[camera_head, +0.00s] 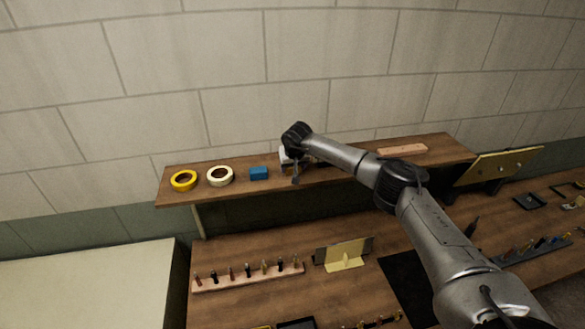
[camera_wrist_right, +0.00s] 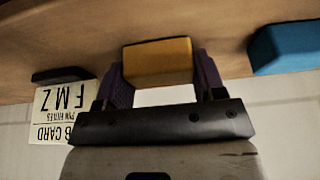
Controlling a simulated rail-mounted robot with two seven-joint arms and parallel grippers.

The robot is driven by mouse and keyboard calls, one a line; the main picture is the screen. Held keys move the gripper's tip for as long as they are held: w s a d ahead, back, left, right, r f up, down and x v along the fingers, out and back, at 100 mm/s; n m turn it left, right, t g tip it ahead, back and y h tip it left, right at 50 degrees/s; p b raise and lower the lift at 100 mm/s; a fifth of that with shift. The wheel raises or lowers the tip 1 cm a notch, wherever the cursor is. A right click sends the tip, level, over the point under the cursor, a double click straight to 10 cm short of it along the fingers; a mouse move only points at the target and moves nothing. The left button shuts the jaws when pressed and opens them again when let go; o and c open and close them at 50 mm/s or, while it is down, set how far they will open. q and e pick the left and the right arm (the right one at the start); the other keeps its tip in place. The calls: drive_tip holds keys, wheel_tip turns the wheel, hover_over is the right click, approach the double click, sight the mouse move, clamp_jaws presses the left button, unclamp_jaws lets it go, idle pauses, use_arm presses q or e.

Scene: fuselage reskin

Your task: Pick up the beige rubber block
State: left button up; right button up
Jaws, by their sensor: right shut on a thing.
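The beige rubber block (camera_wrist_right: 157,60) shows as a tan-yellow block in the right wrist view, between the two purple-dark fingers of my right gripper (camera_wrist_right: 162,76). The fingers are closed against its two sides. The block is close to the wooden shelf (camera_wrist_right: 222,38); I cannot tell whether it still touches it. In the head view my right gripper (camera_head: 294,173) is at the shelf (camera_head: 345,177), just right of the blue block (camera_head: 258,173), and the beige block is not clearly visible there. My left gripper is not in view.
A yellow tape roll (camera_head: 183,180) and a cream tape roll (camera_head: 220,176) lie left on the shelf; a pinkish bar (camera_head: 403,149) lies right. A printed card (camera_wrist_right: 62,112) is near the gripper. The workbench below holds a pin rack (camera_head: 248,277) and a yellow bracket (camera_head: 343,254).

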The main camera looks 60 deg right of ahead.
drive_tip(key=shift+r, duration=0.35)
drive_tip(key=r, duration=0.1)
drive_tip(key=r+b, duration=0.2)
drive_tip(key=shift+s+r, duration=0.25)
drive_tip(key=shift+r, duration=0.05)
drive_tip(key=s+a+r+b, duration=0.3)
drive_tip(key=s+a+r, duration=0.2)
drive_tip(key=s, duration=0.5)
drive_tip(key=shift+r, duration=0.85)
drive_tip(key=shift+a, duration=0.1)
drive_tip(key=o, duration=0.4)
drive_tip(key=c, duration=0.3)
